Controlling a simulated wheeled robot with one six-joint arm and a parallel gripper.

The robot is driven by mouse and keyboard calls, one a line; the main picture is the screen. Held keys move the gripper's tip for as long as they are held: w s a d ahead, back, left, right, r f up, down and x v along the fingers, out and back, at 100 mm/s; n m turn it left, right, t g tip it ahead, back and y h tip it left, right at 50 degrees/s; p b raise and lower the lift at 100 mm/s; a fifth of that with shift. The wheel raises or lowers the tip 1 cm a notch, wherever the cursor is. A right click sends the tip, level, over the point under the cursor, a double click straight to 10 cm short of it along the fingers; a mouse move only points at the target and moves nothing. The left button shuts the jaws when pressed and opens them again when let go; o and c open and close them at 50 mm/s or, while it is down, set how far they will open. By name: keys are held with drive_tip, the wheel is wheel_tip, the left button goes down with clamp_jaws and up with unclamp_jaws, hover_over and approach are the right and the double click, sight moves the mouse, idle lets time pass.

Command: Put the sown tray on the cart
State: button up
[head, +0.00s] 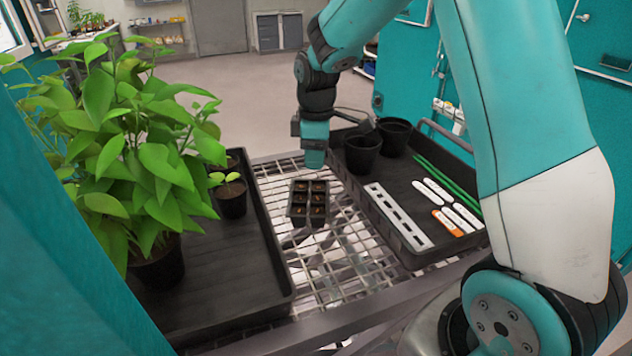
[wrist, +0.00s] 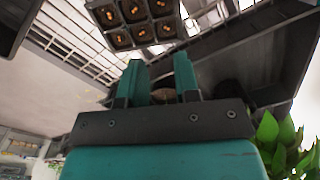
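The sown tray (head: 308,203) is a small black tray with several cells of brown soil and pale seeds. It sits on a wire rack (head: 345,265) between two larger black trays; it also shows at the top of the wrist view (wrist: 133,24). My gripper (head: 314,163) is just beyond the tray's far end in the head view. In the wrist view my two teal fingers (wrist: 160,72) stand apart with a gap between them, and the sown tray lies past their tips. I cannot tell which structure is the cart.
The left black tray (head: 235,265) holds a large leafy plant (head: 140,160) and a small potted seedling (head: 231,195). The right black tray (head: 405,225) holds empty pots (head: 362,153), a slotted strip (head: 398,215), labels (head: 452,212) and green sticks (head: 445,180). Bare wire rack surrounds the sown tray's near end.

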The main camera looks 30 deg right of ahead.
drive_tip(key=s+a+r+m+y, duration=0.1)
drive_tip(key=s+a+r, duration=0.2)
drive_tip(key=s, duration=0.6)
drive_tip(key=s+a+r+m+y, duration=0.1)
drive_tip(key=s+a+r, duration=0.2)
drive_tip(key=s+a, duration=0.5)
drive_tip(key=s+a+r+m+y, duration=0.2)
drive_tip(key=s+a, duration=0.4)
drive_tip(key=s, duration=0.3)
drive_tip(key=shift+s+a+r, duration=0.2)
drive_tip(key=shift+s+r, duration=0.15)
drive_tip(key=shift+r, duration=0.55)
